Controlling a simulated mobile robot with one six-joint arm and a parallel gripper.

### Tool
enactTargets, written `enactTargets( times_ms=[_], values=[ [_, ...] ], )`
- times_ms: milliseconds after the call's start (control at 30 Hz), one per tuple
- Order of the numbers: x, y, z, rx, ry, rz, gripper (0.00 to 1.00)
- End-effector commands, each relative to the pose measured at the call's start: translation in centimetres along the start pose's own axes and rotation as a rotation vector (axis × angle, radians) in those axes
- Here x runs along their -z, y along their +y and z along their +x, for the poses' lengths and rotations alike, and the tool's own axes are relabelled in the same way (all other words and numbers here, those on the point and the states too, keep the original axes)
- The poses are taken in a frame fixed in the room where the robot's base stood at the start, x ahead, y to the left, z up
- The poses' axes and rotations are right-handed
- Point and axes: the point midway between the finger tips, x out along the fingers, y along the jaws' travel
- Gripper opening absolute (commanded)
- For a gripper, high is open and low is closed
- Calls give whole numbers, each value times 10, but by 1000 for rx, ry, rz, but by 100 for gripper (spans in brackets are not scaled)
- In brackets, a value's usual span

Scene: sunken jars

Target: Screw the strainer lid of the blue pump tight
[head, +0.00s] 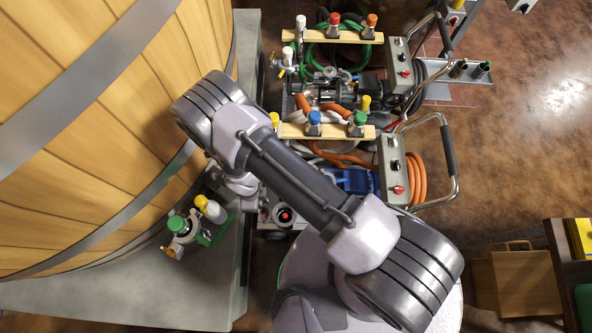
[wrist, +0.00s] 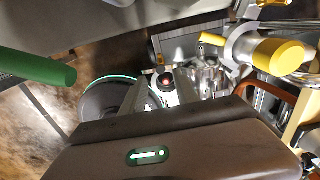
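The blue pump (head: 356,181) shows in the head view right of my arm's long link, partly hidden by it. Left of it a grey fitting with a round dark cap and a red centre (head: 285,215) stands low by the plinth; I cannot tell if this is the strainer lid. My gripper is mostly hidden under my arm in the head view. In the wrist view its two fingers (wrist: 166,76) stand apart. A small black round part with a reddish centre (wrist: 166,85) shows between them. I cannot tell whether the fingers touch it or are only above it.
A large wooden vat (head: 90,130) stands on a grey plinth (head: 190,295) at left. Wooden bars with coloured valves (head: 325,131), hoses and control boxes (head: 393,165) crowd the back. A yellow-ended pipe (wrist: 278,55) lies close right of my gripper.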

Motion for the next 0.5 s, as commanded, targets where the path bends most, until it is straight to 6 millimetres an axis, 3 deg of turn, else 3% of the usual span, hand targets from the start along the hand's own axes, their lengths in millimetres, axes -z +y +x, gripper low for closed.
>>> enactTargets(
  times_ms=[33,200,333,500],
  values=[
    [0,0,14,-1,1,0,36],
    [1,0,42,-1,1,0,36],
    [0,0,38,0,0,0,36],
    [0,-1,48,0,1,0,36]
  ],
)
